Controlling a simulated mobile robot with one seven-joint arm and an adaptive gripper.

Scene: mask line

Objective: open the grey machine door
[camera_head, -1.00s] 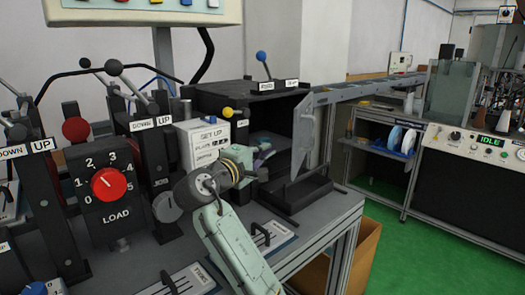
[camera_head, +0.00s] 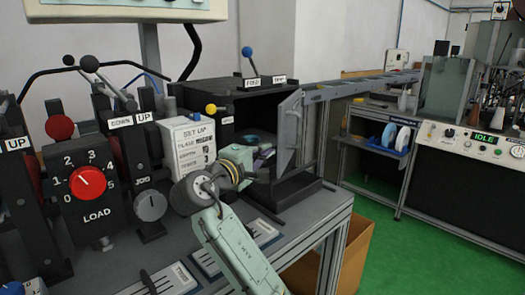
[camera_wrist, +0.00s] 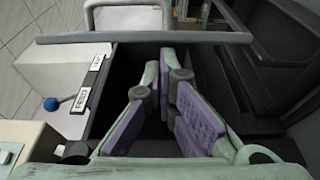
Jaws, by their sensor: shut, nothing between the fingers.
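The grey machine door (camera_head: 288,130) stands ajar at the right front of the black machine box (camera_head: 225,92), with its handle on its outer face. In the wrist view the door (camera_wrist: 140,38) is seen nearly edge-on across the top, with its handle loop (camera_wrist: 128,14) beyond it. My gripper (camera_head: 266,153) is at the box's opening, on the inner side of the door. In the wrist view its purple-padded fingers (camera_wrist: 168,112) point towards the door's inner side. They are shut and hold nothing. I cannot tell whether they touch the door.
A blue-knobbed lever (camera_head: 248,60) stands on top of the box. A white set-up box (camera_head: 188,145) and the red load dial (camera_head: 90,182) are to the left. A cardboard box (camera_head: 352,245) is below the bench on the right. Green floor lies open beyond.

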